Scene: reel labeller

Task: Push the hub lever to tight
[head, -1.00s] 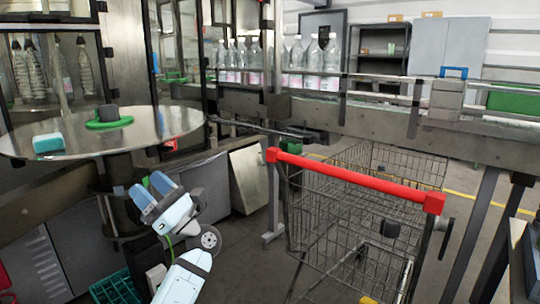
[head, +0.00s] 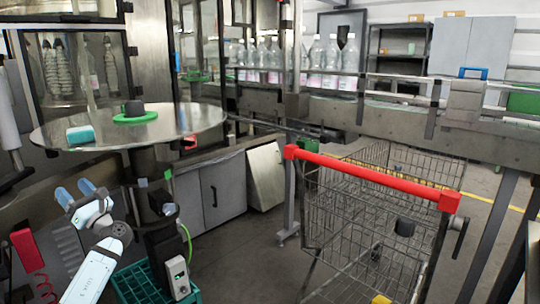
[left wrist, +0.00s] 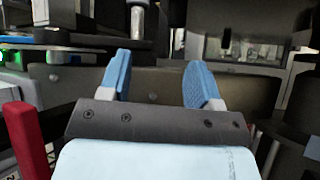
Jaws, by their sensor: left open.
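The round metal reel table (head: 190,122) stands at the left in the head view. A dark hub (head: 134,108) on a green ring (head: 128,117) sits at its middle. I cannot make out a separate lever on the hub. My left gripper (head: 75,192) is below the table's front left rim, apart from it, with its blue fingers pointing up and away. In the left wrist view its two blue fingers (left wrist: 158,75) are spread with nothing between them. My right gripper is out of view.
A teal block (head: 80,135) lies on the table's left part. A red handset (head: 24,246) with a coiled cord is at the lower left. A green crate (head: 140,284) stands under the table. A wire cart with a red handle (head: 370,176) stands on the right.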

